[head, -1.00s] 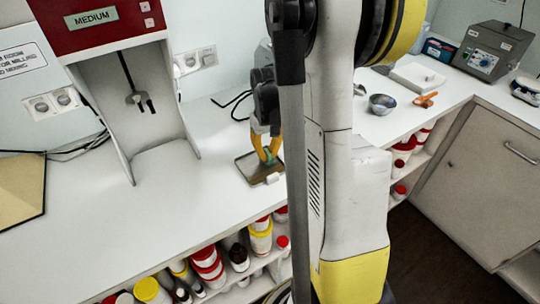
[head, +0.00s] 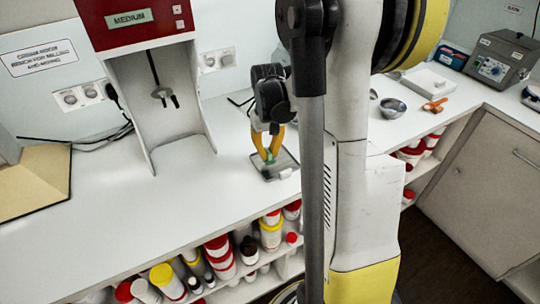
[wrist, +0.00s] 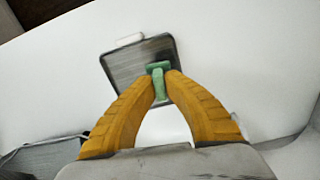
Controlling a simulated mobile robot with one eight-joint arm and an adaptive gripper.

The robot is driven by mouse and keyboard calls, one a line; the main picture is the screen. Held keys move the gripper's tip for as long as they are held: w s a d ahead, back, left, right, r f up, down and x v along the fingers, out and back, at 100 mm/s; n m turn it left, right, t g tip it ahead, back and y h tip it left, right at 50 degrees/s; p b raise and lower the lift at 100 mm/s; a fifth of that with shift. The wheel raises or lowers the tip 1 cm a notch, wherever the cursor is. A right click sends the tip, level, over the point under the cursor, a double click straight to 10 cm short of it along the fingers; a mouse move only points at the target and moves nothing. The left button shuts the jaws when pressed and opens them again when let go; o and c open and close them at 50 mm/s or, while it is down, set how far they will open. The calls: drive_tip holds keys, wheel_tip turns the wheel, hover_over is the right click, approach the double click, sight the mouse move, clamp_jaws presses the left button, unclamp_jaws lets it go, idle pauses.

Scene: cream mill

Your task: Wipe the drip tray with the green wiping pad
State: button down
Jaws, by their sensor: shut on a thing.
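The drip tray (head: 289,161) is a shallow grey rectangular tray lying on the white counter. It also shows in the wrist view (wrist: 120,68), with a streaky grey floor. My gripper (head: 269,155) points down over the tray's left part in the head view. Its yellow fingers (wrist: 159,88) are shut on the green wiping pad (wrist: 158,80), a small T-shaped green piece. The pad is over the near part of the tray in the wrist view. I cannot tell whether the pad touches the tray floor. The pad's underside is hidden.
A small white block (wrist: 129,40) is at the tray's edge. The red and white mill (head: 150,90) stands left of the tray. A tan board (head: 35,180) lies further left. Tubs and bottles (head: 220,255) fill the shelf below. A metal bowl (head: 392,107) sits to the right.

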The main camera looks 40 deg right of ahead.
drive_tip(key=shift+r+p, duration=1.45)
drive_tip(key=shift+r, duration=0.85)
